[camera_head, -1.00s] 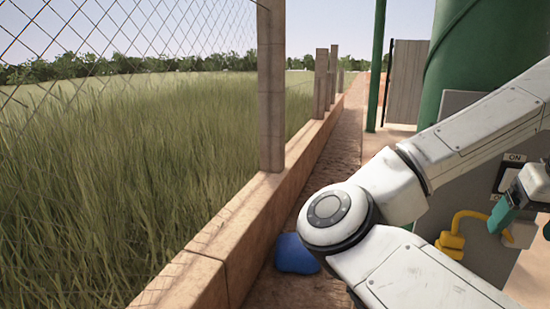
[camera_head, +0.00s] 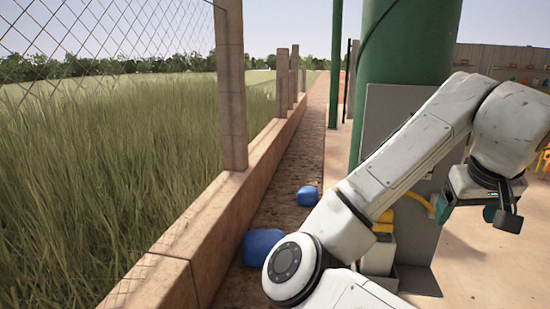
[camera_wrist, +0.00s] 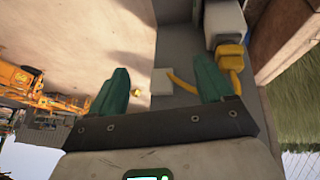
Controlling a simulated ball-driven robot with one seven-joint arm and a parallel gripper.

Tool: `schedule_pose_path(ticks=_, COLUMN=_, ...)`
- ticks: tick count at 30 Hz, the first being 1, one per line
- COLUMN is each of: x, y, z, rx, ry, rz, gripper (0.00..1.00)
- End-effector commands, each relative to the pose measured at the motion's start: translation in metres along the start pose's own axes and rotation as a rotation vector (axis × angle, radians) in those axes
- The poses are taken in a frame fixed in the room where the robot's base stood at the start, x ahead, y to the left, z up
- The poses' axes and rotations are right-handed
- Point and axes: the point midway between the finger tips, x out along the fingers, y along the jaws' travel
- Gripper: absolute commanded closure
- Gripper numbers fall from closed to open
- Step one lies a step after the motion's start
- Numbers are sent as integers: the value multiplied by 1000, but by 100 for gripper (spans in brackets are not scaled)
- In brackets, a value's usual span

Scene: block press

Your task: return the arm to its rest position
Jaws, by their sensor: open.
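My gripper (camera_head: 483,205) hangs at the right of the head view, at the end of my raised and bent white arm. Its teal fingers also show in the wrist view (camera_wrist: 163,80), spread apart with nothing between them. A yellow curved lever (camera_head: 420,201) is to the left of the gripper in the head view, apart from it. In the wrist view the lever (camera_wrist: 182,84) lies beyond the fingers, beside a pale square plate (camera_wrist: 161,82). My arm hides part of the grey panel (camera_head: 392,112) behind it.
A green cylindrical tank (camera_head: 410,50) stands behind the panel. A low brick wall with a wire fence (camera_head: 232,85) runs along the left. Two blue objects (camera_head: 262,245) (camera_head: 307,196) lie on the ground by the wall. Paved ground (camera_head: 490,265) at the right looks clear.

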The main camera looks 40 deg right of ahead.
Motion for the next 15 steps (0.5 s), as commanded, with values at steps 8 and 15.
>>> schedule_pose_path(ticks=8, x=32, y=-15, z=-4, rx=-90, ry=76, rz=124, gripper=20)
schedule_pose_path(ticks=15, x=73, y=-50, z=2, rx=-235, ry=159, rz=181, gripper=20)
